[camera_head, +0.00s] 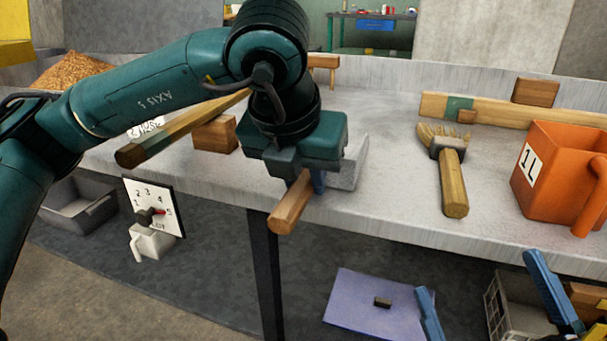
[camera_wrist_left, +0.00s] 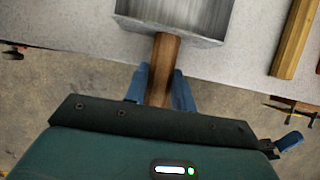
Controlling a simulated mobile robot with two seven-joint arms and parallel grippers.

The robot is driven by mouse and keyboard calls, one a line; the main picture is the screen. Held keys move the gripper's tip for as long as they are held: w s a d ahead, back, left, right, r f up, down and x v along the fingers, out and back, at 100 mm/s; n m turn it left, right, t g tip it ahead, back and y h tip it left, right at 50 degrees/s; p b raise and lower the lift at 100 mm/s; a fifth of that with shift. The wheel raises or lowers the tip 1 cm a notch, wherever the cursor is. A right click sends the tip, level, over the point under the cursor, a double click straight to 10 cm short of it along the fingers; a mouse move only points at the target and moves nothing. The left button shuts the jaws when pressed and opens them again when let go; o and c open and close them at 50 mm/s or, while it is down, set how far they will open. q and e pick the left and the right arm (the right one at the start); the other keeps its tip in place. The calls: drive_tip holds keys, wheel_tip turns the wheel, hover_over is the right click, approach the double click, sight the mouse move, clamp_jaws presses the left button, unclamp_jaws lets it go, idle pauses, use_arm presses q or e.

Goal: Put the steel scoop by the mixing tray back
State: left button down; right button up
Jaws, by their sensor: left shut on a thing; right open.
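The steel scoop shows a grey metal head (camera_head: 350,168) and a wooden handle (camera_head: 288,207). My left gripper (camera_head: 313,181) is shut on the handle at the table's front edge. In the left wrist view the blue fingers (camera_wrist_left: 160,82) stand on both sides of the handle (camera_wrist_left: 165,55), and the steel head (camera_wrist_left: 170,20) lies beyond them over the grey tabletop. I cannot tell whether the head touches the table. My right gripper (camera_head: 478,276) is open and empty at the lower right, below the tabletop. I cannot make out a mixing tray for certain.
On the table (camera_head: 390,205) are a brush (camera_head: 453,180), an orange 1L jug (camera_head: 560,165), a wooden bar (camera_head: 180,130) on a block (camera_head: 216,134), and another long bar (camera_head: 500,110). Grain (camera_head: 73,70) is piled far left.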

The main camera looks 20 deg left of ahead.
use_arm(q)
drive_tip(key=shift+f, duration=0.15)
drive_tip(key=shift+a+f+b, duration=0.1)
drive_tip(key=shift+f+b, duration=0.4)
drive_tip(key=shift+b, duration=0.1)
drive_tip(key=c, duration=1.5)
unclamp_jaws()
drive_tip(key=o, duration=0.4)
drive_tip(key=shift+s+f, duration=0.1)
